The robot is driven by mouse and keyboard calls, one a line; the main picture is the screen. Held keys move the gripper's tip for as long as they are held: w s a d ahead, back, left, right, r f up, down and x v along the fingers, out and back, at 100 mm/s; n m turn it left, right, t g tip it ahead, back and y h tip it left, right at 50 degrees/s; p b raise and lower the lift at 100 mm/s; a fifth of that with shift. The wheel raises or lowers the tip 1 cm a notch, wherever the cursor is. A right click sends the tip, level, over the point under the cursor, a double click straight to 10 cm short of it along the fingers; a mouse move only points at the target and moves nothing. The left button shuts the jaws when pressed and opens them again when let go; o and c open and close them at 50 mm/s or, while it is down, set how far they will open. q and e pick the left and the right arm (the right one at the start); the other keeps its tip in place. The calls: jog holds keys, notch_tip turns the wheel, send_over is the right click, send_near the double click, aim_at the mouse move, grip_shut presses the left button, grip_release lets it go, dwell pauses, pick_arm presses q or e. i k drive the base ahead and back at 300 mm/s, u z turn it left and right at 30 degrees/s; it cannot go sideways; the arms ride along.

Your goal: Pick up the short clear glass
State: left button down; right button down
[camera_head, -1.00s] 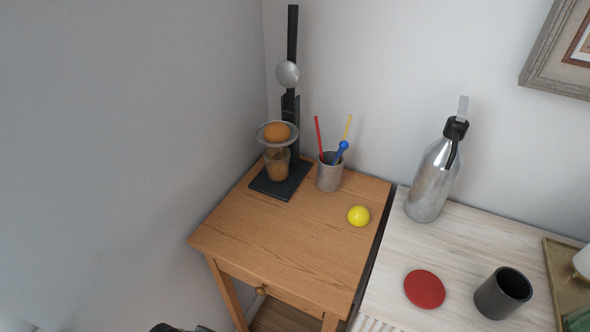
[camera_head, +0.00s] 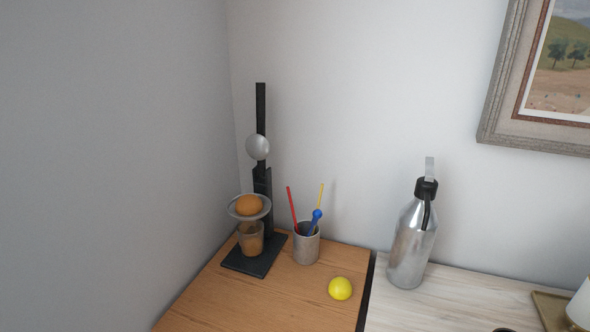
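The short clear glass (camera_head: 251,238) stands upright on the black base (camera_head: 258,262) of a citrus press. It looks brownish orange, and I cannot tell whether that is juice inside or the wood seen through it. The press's round holder with an orange (camera_head: 249,205) sits just above the glass and hides part of its rim. Neither of my grippers shows in the head view.
The press's dark post (camera_head: 262,190) rises behind the glass near the wall corner. A grey cup (camera_head: 306,246) with several coloured sticks stands to the right. A yellow ball (camera_head: 340,288) and a metal bottle (camera_head: 410,245) are further right. The front wooden tabletop (camera_head: 235,305) is clear.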

aim_at(251, 239)
jog(key=u, duration=0.2)
jog(key=k, duration=0.75)
jog(key=u, duration=0.9)
jog(key=i, duration=0.55)
